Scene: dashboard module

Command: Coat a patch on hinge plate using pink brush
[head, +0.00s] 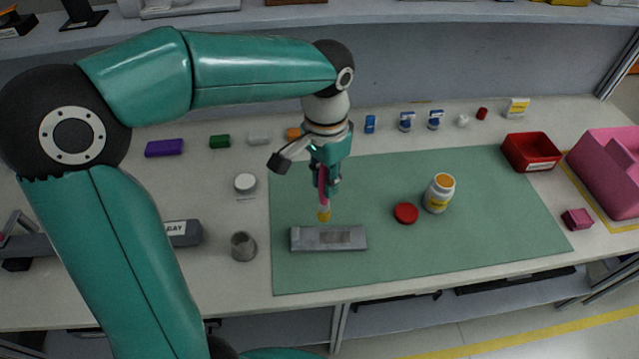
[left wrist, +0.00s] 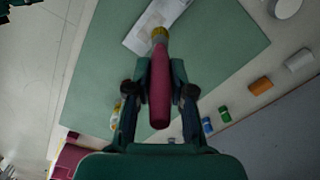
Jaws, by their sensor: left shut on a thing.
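My left gripper (head: 326,172) is shut on the pink brush (head: 322,187), which points down with its yellowish tip above the far side of the hinge plate (head: 300,240). The brush also shows in the left wrist view (left wrist: 160,90) between the fingers, its tip near the plate's edge. The plate is a grey metal bar with a darker patch on its top, lying on the green mat (head: 450,250). I cannot tell whether the tip touches it. An open white jar (head: 437,197) with orange-yellow contents stands to the right, its red lid (head: 405,213) beside it. My right gripper is not in view.
A red bin (head: 531,152) and a pink block (head: 610,170) stand at the right. A grey cup (head: 243,246) and a white round container (head: 245,183) stand left of the mat. Several small coloured blocks and bottles line the back. The mat's right half is mostly clear.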

